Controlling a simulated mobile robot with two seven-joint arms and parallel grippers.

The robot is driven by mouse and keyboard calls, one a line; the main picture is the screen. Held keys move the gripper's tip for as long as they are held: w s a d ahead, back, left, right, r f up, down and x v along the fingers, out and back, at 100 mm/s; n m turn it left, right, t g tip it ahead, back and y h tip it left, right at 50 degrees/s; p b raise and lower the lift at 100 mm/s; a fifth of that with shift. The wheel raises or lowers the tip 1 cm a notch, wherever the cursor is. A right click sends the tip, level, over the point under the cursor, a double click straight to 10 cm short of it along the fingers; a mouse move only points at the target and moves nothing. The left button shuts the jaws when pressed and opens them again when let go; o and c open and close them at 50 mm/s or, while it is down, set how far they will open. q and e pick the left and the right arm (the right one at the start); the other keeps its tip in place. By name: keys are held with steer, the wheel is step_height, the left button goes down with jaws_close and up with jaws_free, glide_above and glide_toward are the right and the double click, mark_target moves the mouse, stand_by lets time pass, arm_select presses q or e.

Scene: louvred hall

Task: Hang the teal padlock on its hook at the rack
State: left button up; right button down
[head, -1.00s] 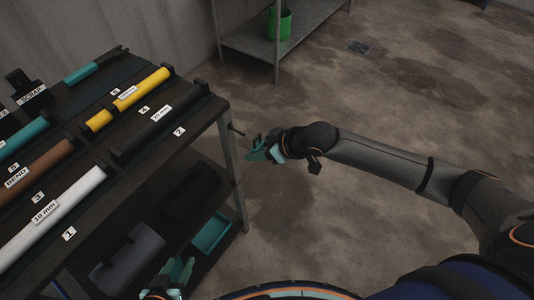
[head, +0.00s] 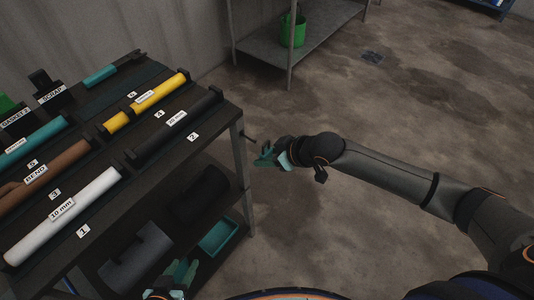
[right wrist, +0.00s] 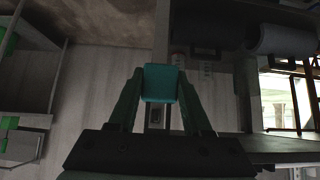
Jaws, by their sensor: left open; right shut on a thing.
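The teal padlock (right wrist: 160,84) is between the fingertips of my right gripper (right wrist: 160,92) in the right wrist view; its shackle is not clear there. In the head view my right gripper (head: 265,158) is beside the rack's right end, and the padlock is hard to tell from the teal fingers. A short dark hook (head: 249,139) sticks out from the rack (head: 228,113) near the top of its leg. The gripper is just right of and below this hook in the picture, with a small gap. My left gripper (head: 180,275) is open and empty at the lower edge, in front of the lower shelf.
Labelled rolls, such as a white one (head: 65,215) and a yellow one (head: 158,98), lie on the rack's sloped top. A teal tray (head: 219,238) is on the lower shelf. A metal shelf (head: 265,50) with a green bucket (head: 293,31) stands behind. The floor to the right is clear.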

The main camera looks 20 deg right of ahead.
stand_by(0.5)
steer(key=shift+w+a+b, duration=0.2)
steer(key=shift+w+a, duration=0.7)
steer(key=shift+w, duration=0.2)
steer(key=shift+w+a+b, duration=0.2)
steer(key=shift+w+a, duration=0.65)
steer(key=shift+w, duration=0.2)
steer(key=shift+r, duration=0.1)
steer(key=shift+p, duration=0.4)
steer(key=shift+f, duration=0.3)
steer(key=shift+f, duration=0.5)
